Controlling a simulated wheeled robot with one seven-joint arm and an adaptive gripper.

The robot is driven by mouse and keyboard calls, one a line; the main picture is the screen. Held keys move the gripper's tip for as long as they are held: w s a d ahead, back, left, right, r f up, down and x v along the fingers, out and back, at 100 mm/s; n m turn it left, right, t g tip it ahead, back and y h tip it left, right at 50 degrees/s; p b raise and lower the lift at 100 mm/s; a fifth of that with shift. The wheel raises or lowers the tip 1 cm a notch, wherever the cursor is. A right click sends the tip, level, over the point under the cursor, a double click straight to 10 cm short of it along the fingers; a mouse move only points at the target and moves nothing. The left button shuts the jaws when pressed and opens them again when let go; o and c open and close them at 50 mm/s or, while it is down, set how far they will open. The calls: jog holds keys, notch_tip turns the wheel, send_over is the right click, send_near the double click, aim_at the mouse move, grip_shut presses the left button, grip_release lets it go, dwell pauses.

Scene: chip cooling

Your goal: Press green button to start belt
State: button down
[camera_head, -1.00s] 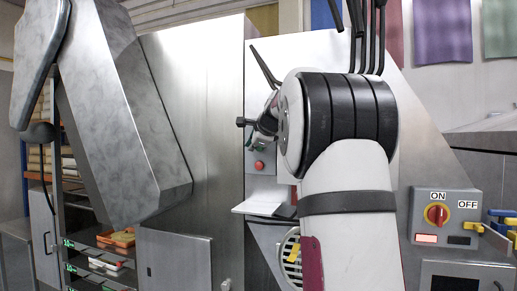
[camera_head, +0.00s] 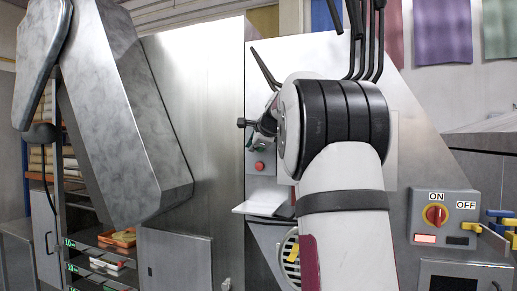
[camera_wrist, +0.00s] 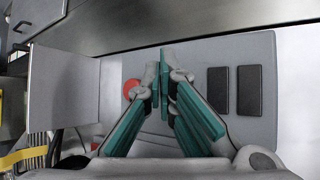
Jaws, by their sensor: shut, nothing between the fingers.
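A grey control panel (camera_wrist: 200,110) fills the middle of the wrist view, with a round red button (camera_wrist: 132,89) left of the fingers. In the head view the red button (camera_head: 260,166) shows below my gripper. My gripper (camera_wrist: 164,62) is shut, with its teal fingers together and nothing between them. Its fingertips lie over the panel, just right of the red button. I cannot make out the green button; the fingers may hide it. Whether the tips touch the panel cannot be told. In the head view my gripper (camera_head: 256,128) is partly hidden behind my arm.
Two dark rectangles (camera_wrist: 235,90) sit on the panel right of the fingers. A white tray-like ledge (camera_head: 262,208) juts out below the panel. A grey box with a red ON/OFF switch (camera_head: 436,215) is at the right. A steel cabinet (camera_head: 195,110) stands at the left.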

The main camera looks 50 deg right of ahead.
jog(key=shift+d+r, duration=0.3)
jog(key=shift+d, duration=0.4)
dwell(0.8)
jog(key=shift+s+d, duration=0.15)
jog(key=shift+s, duration=0.05)
dwell(0.3)
jog(key=shift+s+a+f, duration=0.1)
jog(key=shift+s+a, duration=0.05)
jog(key=shift+a, duration=0.55)
jog(key=shift+s+a+f, duration=0.1)
jog(key=shift+s+a, duration=0.1)
jog(key=shift+a, duration=0.45)
jog(key=shift+s+a+f, duration=0.1)
jog(key=shift+s+a, duration=0.05)
jog(key=shift+a, duration=0.55)
jog(key=shift+a, duration=0.1)
